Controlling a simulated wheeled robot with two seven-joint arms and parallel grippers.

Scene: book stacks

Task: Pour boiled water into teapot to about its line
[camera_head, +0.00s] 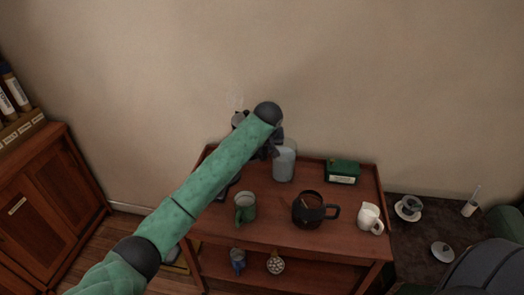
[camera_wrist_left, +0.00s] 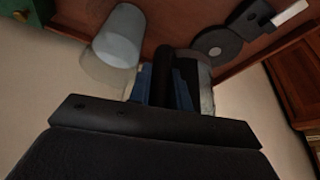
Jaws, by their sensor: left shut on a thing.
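The teapot (camera_head: 311,216) is dark with a side handle and stands upright, its top open, near the front middle of the wooden cart. My left gripper (camera_head: 268,150) is above the back of the cart, partly hidden by my arm. A greyish kettle (camera_head: 238,119) shows just behind the arm, with faint steam above it. In the left wrist view, my left gripper (camera_wrist_left: 168,85) is shut around a black handle, with the pale kettle body (camera_wrist_left: 207,92) beside it. Most of the kettle is hidden, and I cannot see the teapot's line. My right gripper is not in view.
A clear glass pitcher (camera_head: 284,163) stands close to the left gripper. A green mug (camera_head: 245,207), a white creamer (camera_head: 371,218) and a green box (camera_head: 343,170) are also on the cart (camera_head: 270,228). A dark round base (camera_wrist_left: 220,41) shows in the wrist view.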

